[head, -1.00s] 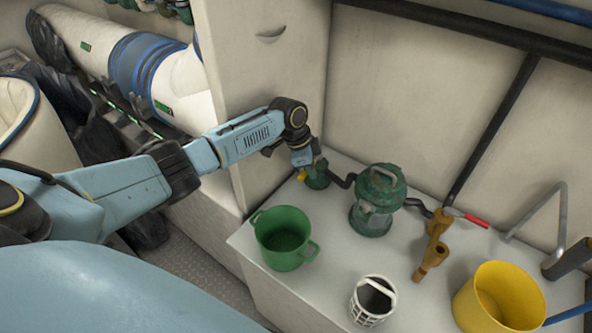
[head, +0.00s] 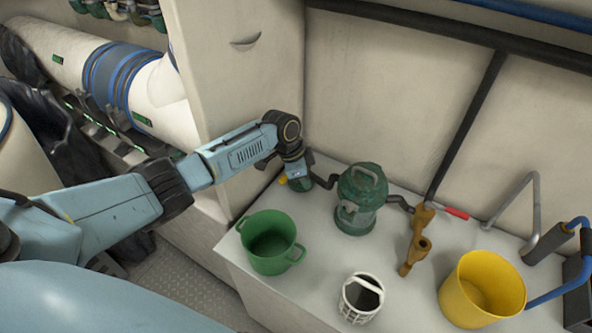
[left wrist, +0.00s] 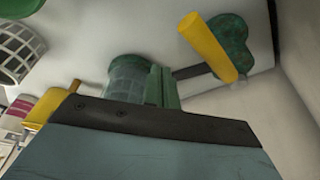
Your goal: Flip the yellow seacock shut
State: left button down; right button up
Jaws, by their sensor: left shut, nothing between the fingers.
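The yellow seacock has a green body (head: 301,184) and a yellow lever (head: 283,180). It stands at the back left of the white counter, against the cabinet. In the left wrist view its lever (left wrist: 208,47) stands out at upper right beside the mottled green body (left wrist: 234,40), slanting across the line of the dark hose. My left gripper (head: 298,174) is shut and empty, close above the seacock and overlapping it in the head view. Its fingertips are hard to make out, and I cannot tell whether they touch the lever. My right gripper is not in view.
A green strainer (head: 361,204) stands right of the seacock, joined by a dark hose. A bronze fitting with a red handle (head: 456,213) is farther right. A green bucket (head: 270,258), white basket (head: 361,306) and yellow bucket (head: 455,300) stand toward the front.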

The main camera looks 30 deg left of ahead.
pick_arm(q)
jog(key=w+v, duration=0.1)
jog(key=v, duration=0.9)
jog(key=shift+w+a+p, duration=0.25)
jog(key=shift+p, duration=0.15)
